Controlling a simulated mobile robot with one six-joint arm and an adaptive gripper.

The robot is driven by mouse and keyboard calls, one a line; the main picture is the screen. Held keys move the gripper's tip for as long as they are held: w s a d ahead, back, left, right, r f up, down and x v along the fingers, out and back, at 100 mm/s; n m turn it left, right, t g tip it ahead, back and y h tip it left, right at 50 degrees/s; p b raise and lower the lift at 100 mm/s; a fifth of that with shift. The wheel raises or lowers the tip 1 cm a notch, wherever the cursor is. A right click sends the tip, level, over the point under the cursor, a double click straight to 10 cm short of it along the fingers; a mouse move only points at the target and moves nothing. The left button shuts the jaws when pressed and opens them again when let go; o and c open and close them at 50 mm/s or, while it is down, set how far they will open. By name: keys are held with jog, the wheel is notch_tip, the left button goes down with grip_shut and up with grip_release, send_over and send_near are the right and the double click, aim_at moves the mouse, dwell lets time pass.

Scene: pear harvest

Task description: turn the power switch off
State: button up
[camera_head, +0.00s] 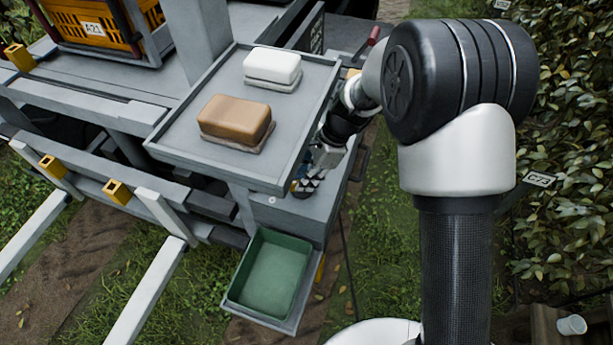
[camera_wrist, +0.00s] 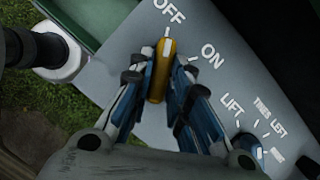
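The power switch (camera_wrist: 158,72) is a yellow, elongated handle on a grey panel (camera_wrist: 105,60) in the wrist view. Its white-marked end points at the tick under the OFF label (camera_wrist: 168,11). The ON label (camera_wrist: 212,57) is to its right. My gripper (camera_wrist: 164,84) has one blue-padded finger on each side of the handle. The fingers look closed in against it, with little or no gap visible. In the head view my gripper (camera_head: 308,184) is at the panel beneath the tray edge; the switch itself is hidden there.
A grey tray (camera_head: 180,150) above the panel holds a brown block (camera_head: 235,118) and a white block (camera_head: 272,64). Foliage (camera_head: 567,220) stands at right.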

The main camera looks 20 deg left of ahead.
jog(key=o, duration=0.4)
jog(key=v, duration=1.2)
dwell(0.4)
